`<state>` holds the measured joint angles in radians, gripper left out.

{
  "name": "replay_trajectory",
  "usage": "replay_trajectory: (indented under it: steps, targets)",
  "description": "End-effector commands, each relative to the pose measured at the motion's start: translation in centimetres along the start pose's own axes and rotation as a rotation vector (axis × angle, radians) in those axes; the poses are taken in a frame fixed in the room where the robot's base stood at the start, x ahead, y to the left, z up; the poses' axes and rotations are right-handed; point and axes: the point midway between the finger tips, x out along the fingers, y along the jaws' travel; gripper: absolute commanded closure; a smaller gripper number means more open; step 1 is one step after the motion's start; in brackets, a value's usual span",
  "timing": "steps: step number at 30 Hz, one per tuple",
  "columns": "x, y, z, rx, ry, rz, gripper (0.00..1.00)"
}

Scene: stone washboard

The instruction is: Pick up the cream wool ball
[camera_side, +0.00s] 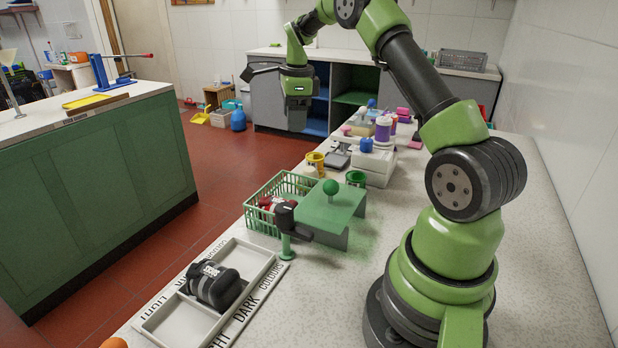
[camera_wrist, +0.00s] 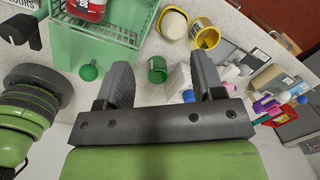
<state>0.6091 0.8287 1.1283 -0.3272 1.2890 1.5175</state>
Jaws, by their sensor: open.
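In the side view, a small pale shape (camera_side: 310,171) beside the yellow cup seems to be the same thing, partly hidden. My gripper (camera_side: 297,122) hangs in the air above and beyond the counter objects. In the wrist view my gripper (camera_wrist: 161,72) has its two dark fingers wide apart, with nothing between them. The cream thing is apart from the fingers, further up the picture.
A yellow cup (camera_wrist: 206,35) and a green cup (camera_wrist: 157,68) stand close to the cream thing. A green basket (camera_side: 262,218) and a green stand with a knob (camera_side: 331,187) are nearby. Bottles and boxes crowd the far counter. The right side of the counter (camera_side: 540,235) is clear.

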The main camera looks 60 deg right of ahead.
Motion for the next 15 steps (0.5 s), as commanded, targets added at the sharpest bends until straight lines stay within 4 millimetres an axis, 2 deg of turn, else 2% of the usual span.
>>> replay_trajectory:
  steps: [1,6,15]
  targets:
    - [2.1,-0.9,-1.3,0.097,0.019,0.024,0.38]
    - [5.9,-2.2,-4.0,0.319,0.059,0.057,0.38]
    - [10.0,-2.2,-4.8,0.384,0.072,0.070,0.38]
